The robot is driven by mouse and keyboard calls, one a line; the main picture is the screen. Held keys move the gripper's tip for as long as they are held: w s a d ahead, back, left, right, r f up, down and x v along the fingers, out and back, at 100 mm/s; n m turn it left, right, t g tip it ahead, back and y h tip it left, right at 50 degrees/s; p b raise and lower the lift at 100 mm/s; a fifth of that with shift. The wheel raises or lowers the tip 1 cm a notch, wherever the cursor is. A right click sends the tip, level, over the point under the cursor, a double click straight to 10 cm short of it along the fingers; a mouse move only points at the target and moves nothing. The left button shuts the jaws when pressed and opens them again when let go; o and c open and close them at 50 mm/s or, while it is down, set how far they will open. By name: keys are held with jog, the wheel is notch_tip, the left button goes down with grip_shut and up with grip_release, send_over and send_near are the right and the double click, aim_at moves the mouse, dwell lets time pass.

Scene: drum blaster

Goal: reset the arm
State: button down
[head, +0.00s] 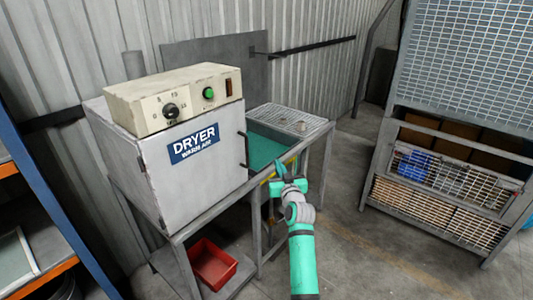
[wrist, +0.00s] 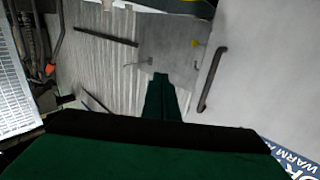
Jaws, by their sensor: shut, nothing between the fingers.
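My arm with its teal gripper (head: 290,174) reaches up in front of the dryer bench in the head view. The gripper is shut and empty, near the bench's front edge. In the wrist view my shut gripper (wrist: 160,78) shows as dark green fingers pressed together at the centre. The dryer (head: 195,150) is a pale metal box with a blue label, left of the gripper. Its dark door handle (wrist: 212,80) shows right of the fingers in the wrist view, apart from them.
A control box (head: 175,95) with a dial and green button sits on the dryer. A wire rack (head: 293,119) lies at the bench's right end. A red bin (head: 213,263) sits on the lower shelf. A mesh cage (head: 445,170) stands right. Open floor (head: 380,250) lies between.

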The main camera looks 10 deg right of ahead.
jog(key=s+a+f+m+h, duration=0.1)
jog(key=s+a+f, duration=0.7)
jog(key=s+f, duration=0.3)
jog(key=s+a+f+m, duration=0.1)
jog(key=s+a+f, duration=0.7)
jog(key=s+f, duration=0.35)
jog(key=s+a+f+g, duration=0.1)
jog(key=s+a+f, duration=0.1)
jog(key=s, duration=0.8)
jog(key=s+a+f+g, duration=0.1)
jog(key=s+a+f, duration=0.2)
jog(key=s, duration=0.6)
jog(key=s+r, duration=0.3)
jog(key=s, duration=0.6)
jog(key=s+r+n, duration=0.1)
jog(key=s+r, duration=0.3)
jog(key=s, duration=0.5)
jog(key=s+r+n, duration=0.1)
jog(key=s+r, duration=0.2)
jog(key=s, duration=0.6)
jog(key=shift+a+r+g+y, duration=0.3)
jog(key=shift+r+y, duration=0.1)
